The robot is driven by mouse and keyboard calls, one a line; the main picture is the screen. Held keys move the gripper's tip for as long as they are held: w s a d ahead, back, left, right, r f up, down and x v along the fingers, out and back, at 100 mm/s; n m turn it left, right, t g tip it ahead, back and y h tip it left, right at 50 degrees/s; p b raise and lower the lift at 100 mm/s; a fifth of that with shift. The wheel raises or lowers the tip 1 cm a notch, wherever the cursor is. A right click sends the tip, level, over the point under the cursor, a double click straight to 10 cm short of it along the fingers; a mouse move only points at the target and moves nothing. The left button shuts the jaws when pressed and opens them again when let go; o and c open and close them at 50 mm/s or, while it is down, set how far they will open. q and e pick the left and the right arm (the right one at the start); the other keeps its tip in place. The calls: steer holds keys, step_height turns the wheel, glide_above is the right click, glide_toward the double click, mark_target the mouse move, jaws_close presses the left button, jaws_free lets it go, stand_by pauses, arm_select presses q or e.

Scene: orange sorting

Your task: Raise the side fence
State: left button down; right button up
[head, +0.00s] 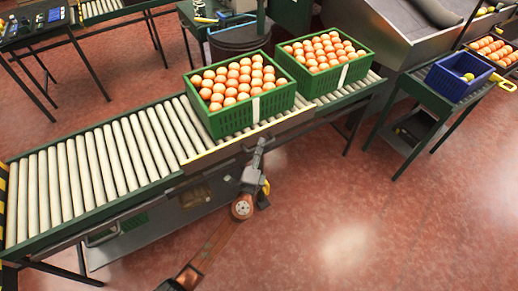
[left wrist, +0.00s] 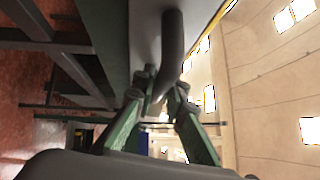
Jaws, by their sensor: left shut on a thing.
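The side fence (head: 222,158) is a grey panel with a yellow top edge on the near side of the roller conveyor, in front of the left crate. Its top edge lies close to the level of the rollers. My left gripper (head: 259,149) is at the outer face of the fence, its arm coming up from below. In the left wrist view its green fingers (left wrist: 163,98) are closed around a dark curved handle (left wrist: 172,45) beside a pale grey panel (left wrist: 145,30). The fingers hide part of the handle. My right gripper is not in view.
Two green crates of oranges, left (head: 219,121) and right (head: 323,82), stand on the roller conveyor (head: 102,165). The rollers to the left are empty. A blue crate (head: 452,82) sits on a stand at right. Red floor in front is open.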

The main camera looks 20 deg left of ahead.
arm_select(q)
steer(key=shift+r, duration=0.35)
steer(key=c, duration=1.9)
jaws_free()
steer(key=shift+c, duration=0.2)
steer(key=shift+f, duration=0.1)
steer(key=shift+s+f, duration=0.15)
steer(key=shift+s, duration=0.3)
steer(key=s+d+f, duration=0.1)
steer(key=s, duration=1)
steer(key=shift+d, duration=0.2)
steer(key=shift+w+f, duration=0.1)
steer(key=shift+f, duration=0.05)
